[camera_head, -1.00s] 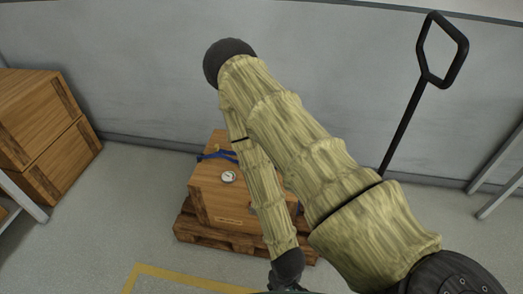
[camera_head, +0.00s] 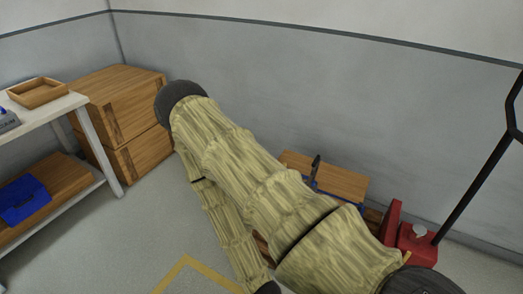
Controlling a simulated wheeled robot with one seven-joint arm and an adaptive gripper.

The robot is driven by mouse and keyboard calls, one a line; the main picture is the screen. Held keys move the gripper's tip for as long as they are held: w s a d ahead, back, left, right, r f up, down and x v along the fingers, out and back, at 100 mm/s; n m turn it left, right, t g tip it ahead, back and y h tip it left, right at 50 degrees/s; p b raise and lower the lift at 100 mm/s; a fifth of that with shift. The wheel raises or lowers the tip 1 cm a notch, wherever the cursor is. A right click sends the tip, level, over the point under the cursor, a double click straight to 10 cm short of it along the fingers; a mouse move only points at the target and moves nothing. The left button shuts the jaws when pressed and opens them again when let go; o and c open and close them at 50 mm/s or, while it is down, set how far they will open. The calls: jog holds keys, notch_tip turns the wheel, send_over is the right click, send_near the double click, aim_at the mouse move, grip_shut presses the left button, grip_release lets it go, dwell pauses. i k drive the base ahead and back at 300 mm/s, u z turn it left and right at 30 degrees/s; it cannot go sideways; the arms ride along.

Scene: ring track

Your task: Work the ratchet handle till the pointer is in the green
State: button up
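The wooden crate (camera_head: 342,182) stands near the wall, right of centre, mostly hidden behind my arm. A black upright lever, which looks like the ratchet handle (camera_head: 315,167), rises at its top edge. A little blue strap (camera_head: 311,184) shows beside the handle's foot. The dial with its pointer is hidden, so I cannot read it or see the green. My arm slants across the middle of the view and bends down to the bottom edge. My gripper is out of the picture below, so its hold cannot be seen.
A red pallet jack (camera_head: 416,243) with a long black handle (camera_head: 476,190) stands right of the crate. Yellow floor tape (camera_head: 207,271) marks open floor.

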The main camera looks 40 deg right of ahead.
aim_at(315, 165)
jog(key=u, duration=0.65)
jog(key=i, duration=1.05)
jog(key=z, duration=1.95)
